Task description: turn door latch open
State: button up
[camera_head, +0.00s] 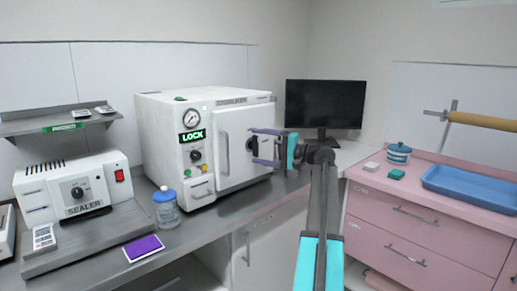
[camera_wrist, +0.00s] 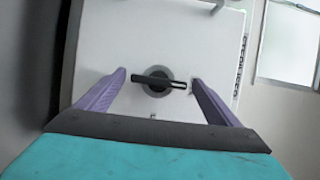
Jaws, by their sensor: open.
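A white sterilizer (camera_head: 172,128) stands on the grey counter with its front door (camera_head: 230,165) closed. The door's dark latch (camera_head: 250,145) shows at the door's right part, partly covered by my gripper. In the wrist view, the latch (camera_wrist: 158,82) is a black bar on a round dark hub, lying nearly level across the picture. My gripper (camera_head: 252,147) has purple fingers and is open in front of the door. In the wrist view, my gripper (camera_wrist: 158,78) has one finger on each side of the latch, with gaps; touching is not evident. A green "LOCK" display (camera_head: 192,136) is lit.
A vertical door handle (camera_head: 224,154) is left of the latch. A blue-capped jar (camera_head: 166,207), a purple pad (camera_head: 143,248) and a sealer (camera_head: 72,188) are at left. A monitor (camera_head: 325,104) stands behind my arm. A pink cabinet (camera_head: 420,228) with a blue tray (camera_head: 470,187) is at right.

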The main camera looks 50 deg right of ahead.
jog(key=shift+s+f, duration=0.1)
jog(key=v, duration=1.3)
jog(key=shift+s, duration=0.25)
jog(key=shift+d, duration=0.15)
